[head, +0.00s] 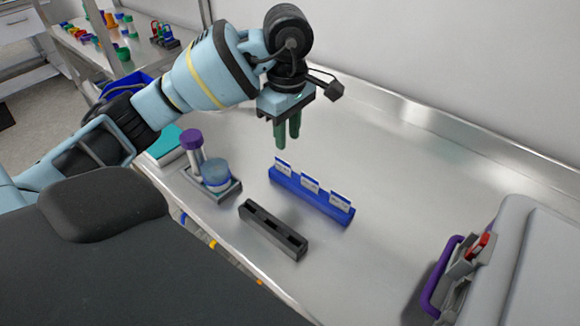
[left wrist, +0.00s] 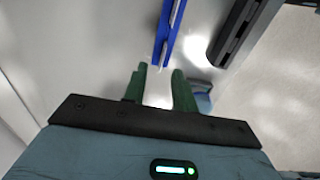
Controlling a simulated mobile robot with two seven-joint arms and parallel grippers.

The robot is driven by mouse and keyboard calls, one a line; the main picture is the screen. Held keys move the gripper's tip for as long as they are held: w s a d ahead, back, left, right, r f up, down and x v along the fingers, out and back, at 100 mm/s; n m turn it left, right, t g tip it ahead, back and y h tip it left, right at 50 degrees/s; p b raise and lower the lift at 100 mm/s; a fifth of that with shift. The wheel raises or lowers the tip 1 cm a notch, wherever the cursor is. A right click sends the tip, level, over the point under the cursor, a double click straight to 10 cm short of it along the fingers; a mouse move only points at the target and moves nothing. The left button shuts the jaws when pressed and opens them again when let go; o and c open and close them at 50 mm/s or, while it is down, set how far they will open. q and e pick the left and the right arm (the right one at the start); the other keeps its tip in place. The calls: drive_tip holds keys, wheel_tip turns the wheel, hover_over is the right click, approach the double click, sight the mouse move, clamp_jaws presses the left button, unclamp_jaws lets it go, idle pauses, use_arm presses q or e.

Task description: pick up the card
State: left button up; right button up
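Several small white cards with blue edges stand upright in a long blue holder (head: 318,204) on the metal table in the head view. The nearest to my gripper is the left card (head: 283,168), then the middle card (head: 310,184) and the right card (head: 340,201). My left gripper (head: 287,138) points down with green fingers, a little above the holder's left end. My right gripper is out of view.
A black slotted rack (head: 273,229) lies in front of the blue holder. A grey tray (head: 228,192) with a purple-capped tube and a round blue-lidded jar stands to its left. A grey unit with a purple handle (head: 443,278) is at right. The table behind the holder is clear.

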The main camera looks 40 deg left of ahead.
sight(283, 170)
use_arm(q)
drive_tip(key=shift+s+f, duration=0.15)
drive_tip(key=shift+f, duration=1.15)
drive_tip(key=shift+s+a+f, duration=0.1)
drive_tip(key=shift+a+f, duration=0.15)
drive_tip(key=shift+f, duration=0.8)
drive_tip(key=shift+s+a+f, duration=0.1)
drive_tip(key=shift+a+f, duration=0.1)
drive_tip(key=shift+f, duration=1.35)
clamp_jaws()
